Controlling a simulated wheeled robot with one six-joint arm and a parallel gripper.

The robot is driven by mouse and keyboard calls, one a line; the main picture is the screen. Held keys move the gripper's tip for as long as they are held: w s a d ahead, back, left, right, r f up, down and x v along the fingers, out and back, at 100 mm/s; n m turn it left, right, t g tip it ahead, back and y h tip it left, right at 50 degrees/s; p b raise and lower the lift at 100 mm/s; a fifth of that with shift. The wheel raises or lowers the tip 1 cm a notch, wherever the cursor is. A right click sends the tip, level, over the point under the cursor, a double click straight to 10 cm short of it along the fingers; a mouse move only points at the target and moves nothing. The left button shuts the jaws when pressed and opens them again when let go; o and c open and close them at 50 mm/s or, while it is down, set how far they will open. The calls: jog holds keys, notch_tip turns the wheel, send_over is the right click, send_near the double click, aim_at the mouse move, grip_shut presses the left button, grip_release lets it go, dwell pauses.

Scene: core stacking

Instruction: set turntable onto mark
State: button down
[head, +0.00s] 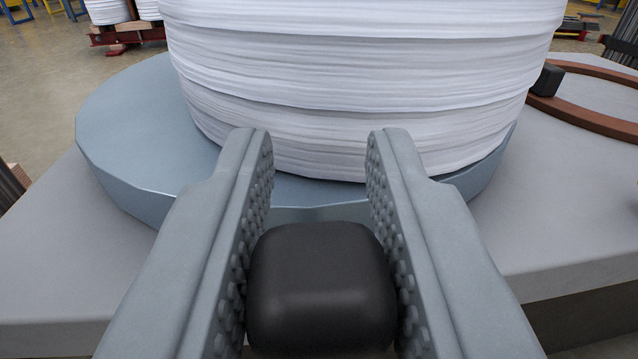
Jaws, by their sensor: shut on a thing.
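The turntable (125,130) is a wide blue-grey disc on a light grey slab. A tall stack wrapped in white bands (350,75) stands on it, with its top out of view. My gripper (320,155) is at the disc's near edge, its two studded fingers on either side of a black rounded block (320,285) and shut on it. The block sits in front of the disc's rim; whether it joins the disc is hidden. A brown ring (590,118) lies flat on the slab at the right, partly out of view. I cannot tell whether it is the mark.
A small black block (547,80) sits at the brown ring's left side, close to the white stack. The grey slab (50,260) has bare room at the left and right front. Another white stack on a red stand (125,35) is on the floor behind.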

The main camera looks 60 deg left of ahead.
jog(key=shift+w+d, duration=0.2)
jog(key=shift+w, duration=0.25)
jog(key=c, duration=1.2)
grip_release()
jog(key=v, duration=1.7)
jog(key=shift+d, duration=0.15)
